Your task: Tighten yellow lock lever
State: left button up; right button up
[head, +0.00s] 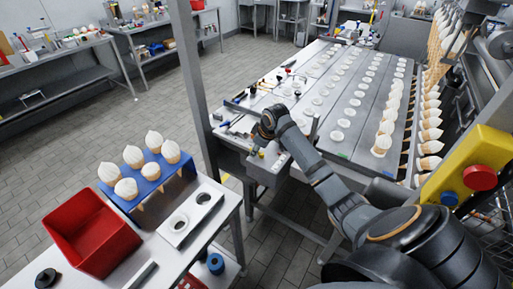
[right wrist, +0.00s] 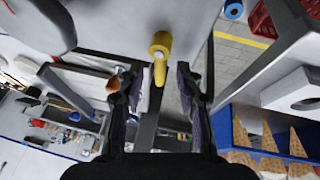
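The yellow lock lever (right wrist: 160,47) shows in the right wrist view, with a round knob end and a short stem on a grey metal part. In the head view it is a small yellow spot (head: 261,154) on the grey box at the machine's near end. My right gripper (right wrist: 150,78) is open, with one dark finger on each side of the lever. The lever lies between the fingertips or just beyond them, and I see no contact. In the head view my right gripper (head: 258,139) is small and partly hidden by its wrist. My left gripper is not in view.
The conveyor table (head: 347,95) carries rows of white discs and cones. A side table holds a red bin (head: 93,236), a blue cone rack (head: 152,181) and a white plate with holes (head: 190,214). A grey post (head: 191,80) stands left of the machine.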

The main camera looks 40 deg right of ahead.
jog(key=shift+w+f, duration=0.1)
jog(key=shift+f, duration=0.15)
jog(key=shift+c, duration=0.3)
grip_shut()
